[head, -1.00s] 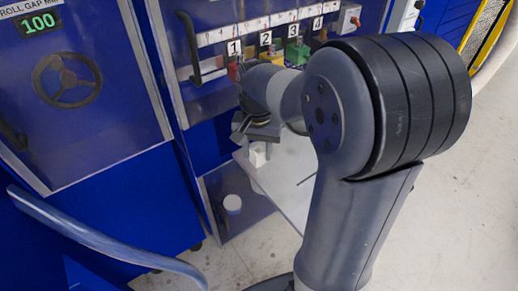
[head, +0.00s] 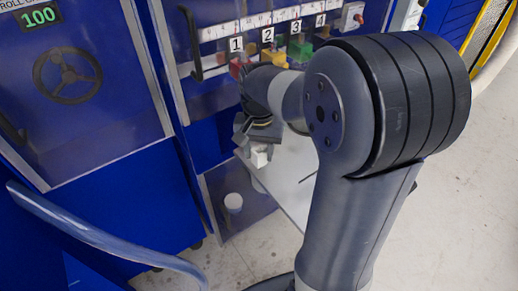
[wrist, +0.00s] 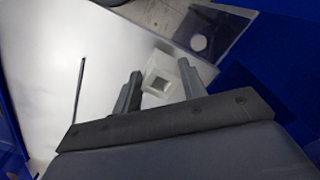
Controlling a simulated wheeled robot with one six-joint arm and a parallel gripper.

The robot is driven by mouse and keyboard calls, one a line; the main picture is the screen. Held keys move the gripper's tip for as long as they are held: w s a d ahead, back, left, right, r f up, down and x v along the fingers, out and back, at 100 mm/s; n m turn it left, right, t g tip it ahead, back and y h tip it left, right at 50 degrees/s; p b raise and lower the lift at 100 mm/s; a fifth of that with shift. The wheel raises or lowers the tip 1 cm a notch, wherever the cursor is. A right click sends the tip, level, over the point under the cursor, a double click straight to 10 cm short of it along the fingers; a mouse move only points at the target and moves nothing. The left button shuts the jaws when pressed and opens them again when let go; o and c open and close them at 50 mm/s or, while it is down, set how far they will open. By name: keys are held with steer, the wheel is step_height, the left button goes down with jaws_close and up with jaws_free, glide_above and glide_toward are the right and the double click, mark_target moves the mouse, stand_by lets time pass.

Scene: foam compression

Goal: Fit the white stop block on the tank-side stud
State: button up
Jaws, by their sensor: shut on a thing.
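The white stop block (head: 259,159) is held at the end of my gripper (wrist: 158,69), above the pale table top (head: 290,163). In the wrist view the white block (wrist: 171,73) sits between the two grey fingers, and its face toward the camera has a square hole. My gripper is shut on it.
A white round object (head: 232,203) sits low, behind a clear panel, left of the table. Blue machine cabinets with a handwheel (head: 67,80) stand behind and left. Numbered stations with coloured blocks (head: 298,48) line the back. A curved rail (head: 100,240) crosses the front left.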

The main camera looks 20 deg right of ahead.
steer(key=shift+f+b, duration=0.55)
steer(key=shift+f, duration=0.4)
steer(key=o, duration=1.2)
steer(key=shift+c, duration=0.2)
step_height(320, 180, up, 11)
steer(key=shift+p, duration=0.3)
steer(key=shift+f, duration=0.15)
step_height(320, 180, down, 10)
steer(key=shift+f, duration=0.15)
steer(key=shift+r, duration=0.5)
